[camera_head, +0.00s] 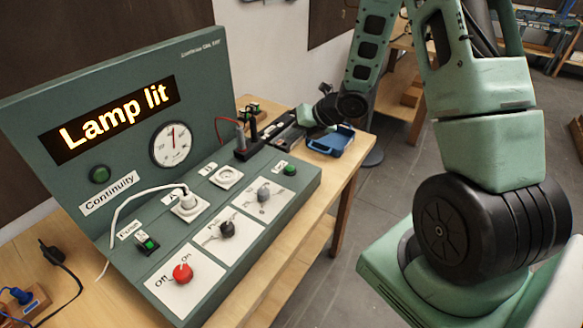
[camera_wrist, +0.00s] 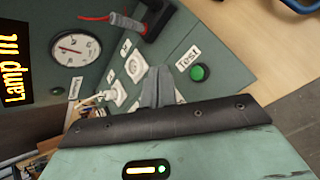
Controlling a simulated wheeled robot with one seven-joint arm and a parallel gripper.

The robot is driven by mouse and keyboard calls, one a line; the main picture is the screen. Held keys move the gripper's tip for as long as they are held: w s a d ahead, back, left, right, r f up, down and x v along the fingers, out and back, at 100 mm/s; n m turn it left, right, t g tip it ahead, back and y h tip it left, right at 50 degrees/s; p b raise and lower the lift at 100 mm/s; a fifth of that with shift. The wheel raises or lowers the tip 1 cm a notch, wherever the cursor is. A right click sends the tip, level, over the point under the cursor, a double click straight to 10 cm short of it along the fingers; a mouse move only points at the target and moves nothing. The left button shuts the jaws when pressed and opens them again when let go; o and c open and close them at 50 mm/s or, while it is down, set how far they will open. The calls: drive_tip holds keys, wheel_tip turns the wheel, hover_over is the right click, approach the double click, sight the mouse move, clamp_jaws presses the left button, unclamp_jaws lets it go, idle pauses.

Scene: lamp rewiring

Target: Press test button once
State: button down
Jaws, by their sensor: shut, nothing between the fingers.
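The green test button (camera_wrist: 200,72) sits beside its "Test" label (camera_wrist: 188,58) on the sloped panel in the wrist view. It also shows near the panel's right end in the head view (camera_head: 290,169). My gripper (camera_wrist: 160,72) is shut and empty, its fingers pointing at the panel to the left of the button in the wrist view. A gap shows in that picture between fingers and button; I cannot tell their height above the panel. The display (camera_head: 117,118) reads "Lamp lit".
The console carries a dial (camera_head: 173,145), a green continuity lamp (camera_head: 100,174), a plugged white socket (camera_head: 187,202), a red knob (camera_head: 182,273) and other knobs. A blue tray (camera_head: 330,143) lies on the bench beyond.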

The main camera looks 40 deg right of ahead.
sight(293, 169)
wheel_tip(293, 169, down, 8)
drive_tip(key=b, duration=0.6)
drive_tip(key=shift+f, duration=0.1)
drive_tip(key=shift+f+b, duration=0.3)
drive_tip(key=shift+b, duration=0.2)
drive_tip(key=shift+f, duration=0.1)
idle(1.3)
drive_tip(key=shift+f+b, duration=0.35)
drive_tip(key=shift+b, duration=0.35)
drive_tip(key=shift+f+b, duration=0.35)
drive_tip(key=shift+b, duration=0.15)
idle(0.5)
idle(0.3)
drive_tip(key=shift+r+p, duration=0.45)
drive_tip(key=shift+r, duration=0.35)
